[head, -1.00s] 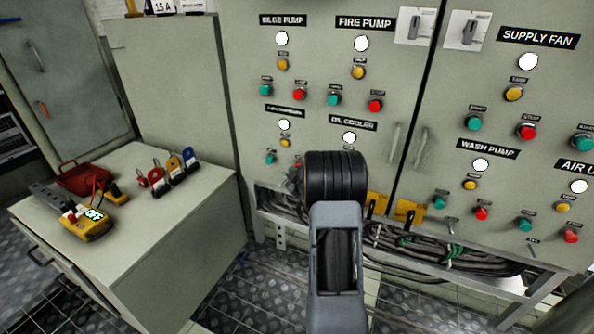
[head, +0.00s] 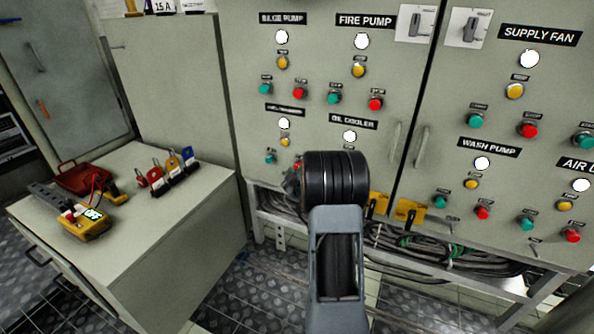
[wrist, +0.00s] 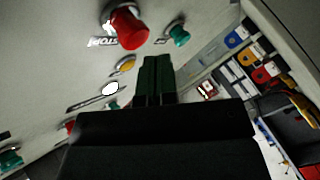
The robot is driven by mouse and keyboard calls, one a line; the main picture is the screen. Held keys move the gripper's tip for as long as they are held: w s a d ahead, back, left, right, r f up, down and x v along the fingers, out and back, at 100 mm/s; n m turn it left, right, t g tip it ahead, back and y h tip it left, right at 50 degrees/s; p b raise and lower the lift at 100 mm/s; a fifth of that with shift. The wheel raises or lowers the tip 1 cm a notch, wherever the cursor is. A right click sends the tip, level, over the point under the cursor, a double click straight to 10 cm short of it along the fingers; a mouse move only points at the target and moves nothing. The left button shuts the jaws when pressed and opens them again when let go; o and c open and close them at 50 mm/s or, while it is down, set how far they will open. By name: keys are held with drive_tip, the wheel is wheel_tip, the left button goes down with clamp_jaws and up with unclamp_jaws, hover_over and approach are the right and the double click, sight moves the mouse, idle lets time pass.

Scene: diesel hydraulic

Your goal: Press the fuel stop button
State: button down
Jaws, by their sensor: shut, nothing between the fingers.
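A red button (wrist: 130,28) with an upside-down stop label stands large and close in the wrist view, just left of and above the fingertips. A green button (wrist: 178,36) is to its right and a yellow one (wrist: 125,64) below it. My gripper (wrist: 155,62) is shut and empty, pointing along the cabinet face; I cannot tell whether it touches anything. In the head view this seems to be the lower-left group, whose label (head: 285,110) is too blurred to read. Its red button (head: 297,165) is mostly hidden behind my arm, which also hides my gripper there.
More button groups fill the cabinet, including bilge pump (head: 283,18), fire pump (head: 366,20) and oil cooler (head: 353,122). Cables (head: 430,250) hang below the panel. A low bench (head: 190,215) at left holds padlocks (head: 165,172) and a yellow meter (head: 86,222).

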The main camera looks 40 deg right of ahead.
drive_tip(key=s+a+b, duration=0.1)
drive_tip(key=a, duration=0.1)
drive_tip(key=s+a, duration=0.1)
drive_tip(key=a, duration=0.1)
drive_tip(key=shift+s+a+b, duration=0.2)
drive_tip(key=shift+b, duration=0.15)
idle(0.3)
drive_tip(key=shift+r, duration=0.1)
idle(0.7)
drive_tip(key=s+a+r+m+g+y+p, duration=0.1)
drive_tip(key=s+a+r+g+p, duration=0.1)
drive_tip(key=a+r+p, duration=0.4)
drive_tip(key=s+a+r+m+g+p, duration=0.2)
drive_tip(key=a+r+p, duration=0.1)
drive_tip(key=r+p, duration=0.5)
drive_tip(key=s+a+r+m+g+y+p, duration=0.1)
drive_tip(key=s+a+r+g+p, duration=0.1)
drive_tip(key=a+r+p, duration=0.5)
drive_tip(key=s+a+r+m+g+y+p, duration=0.1)
drive_tip(key=s+a+r+g+p, duration=0.2)
drive_tip(key=s+r+p, duration=0.4)
drive_tip(key=s+a+r+m+g+y+p, duration=0.1)
drive_tip(key=s+a+r+g+p, duration=0.2)
drive_tip(key=s+a+r+p, duration=0.3)
drive_tip(key=s+r+p, duration=0.1)
drive_tip(key=s+r, duration=0.3)
drive_tip(key=shift+s+g+y, duration=0.25)
drive_tip(key=shift+g+y, duration=0.15)
